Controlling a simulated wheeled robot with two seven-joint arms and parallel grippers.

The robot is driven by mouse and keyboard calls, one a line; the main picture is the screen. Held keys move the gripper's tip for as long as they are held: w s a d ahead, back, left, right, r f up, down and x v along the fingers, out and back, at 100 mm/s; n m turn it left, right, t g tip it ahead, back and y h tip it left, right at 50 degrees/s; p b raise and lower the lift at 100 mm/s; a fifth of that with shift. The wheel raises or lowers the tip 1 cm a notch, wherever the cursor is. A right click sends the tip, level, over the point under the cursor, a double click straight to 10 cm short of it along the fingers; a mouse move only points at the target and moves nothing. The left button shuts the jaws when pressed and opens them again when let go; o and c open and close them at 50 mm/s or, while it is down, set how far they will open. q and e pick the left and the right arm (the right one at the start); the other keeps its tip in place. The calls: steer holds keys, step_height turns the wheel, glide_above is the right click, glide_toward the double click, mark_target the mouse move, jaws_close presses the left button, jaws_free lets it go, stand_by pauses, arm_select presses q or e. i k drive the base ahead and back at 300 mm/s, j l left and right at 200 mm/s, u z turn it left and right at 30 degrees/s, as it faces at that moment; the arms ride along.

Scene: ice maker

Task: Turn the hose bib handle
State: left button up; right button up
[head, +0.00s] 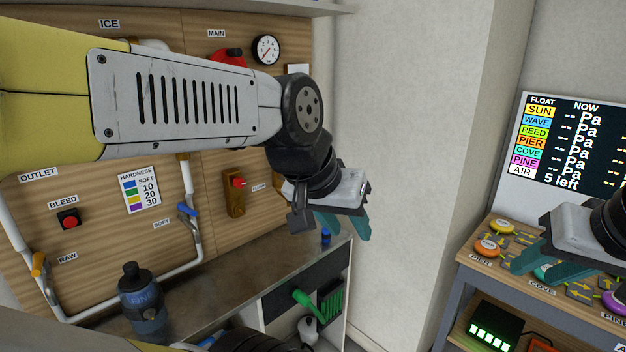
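Several valve handles show on the wooden panel in the head view; I cannot tell which is the hose bib handle. A red handle (229,57) sits under the MAIN label, partly behind my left arm. A blue handle (187,209) is on the white pipe by the SOFT label. A yellow-orange handle (38,265) is by the RAW label. My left gripper (343,232) hangs right of the panel, touching none of these handles, its teal fingers apart and empty. My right gripper (535,262) is at the right edge over the button table; its finger gap is unclear.
A dark blue bottle (142,305) stands on the counter (185,275) below the panel. A small blue item (326,237) is near the counter's right end. A button table (480,271) and a display board (560,150) are at right. Bare floor lies between.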

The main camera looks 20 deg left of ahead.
mark_target(239, 182)
steer(key=u, duration=1.5)
